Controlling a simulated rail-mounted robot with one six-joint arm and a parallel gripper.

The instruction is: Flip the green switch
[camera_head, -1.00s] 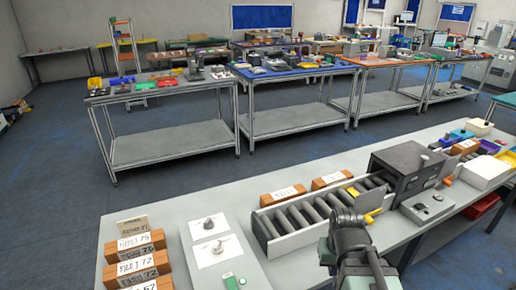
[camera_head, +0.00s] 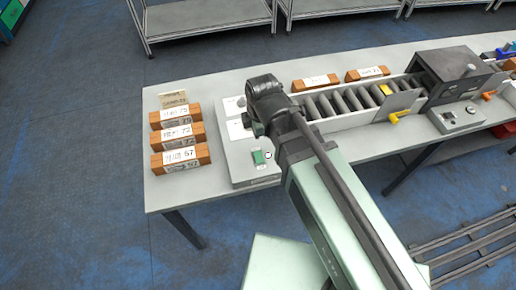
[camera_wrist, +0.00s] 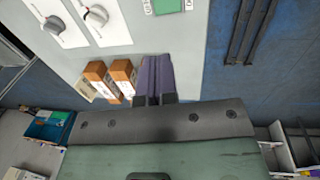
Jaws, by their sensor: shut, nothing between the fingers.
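The green switch (camera_head: 259,157) sits at the near end of a light grey control panel (camera_head: 238,161) on the table. It also shows as a green patch cut by the top edge of the wrist view (camera_wrist: 168,5). My gripper (camera_wrist: 153,77) shows in the wrist view with its two fingers together and nothing between them. The switch lies beyond the fingertips in that view, apart from them. In the head view my arm covers part of the panel, and the fingers cannot be made out there.
Labelled brown boxes (camera_head: 178,135) stand left of the panel. Two dial knobs (camera_wrist: 97,15) (camera_wrist: 54,26) sit on white plates on the panel. A roller conveyor (camera_head: 345,103) leads right to a dark scanner box (camera_head: 458,73). The table's front edge is close to the switch.

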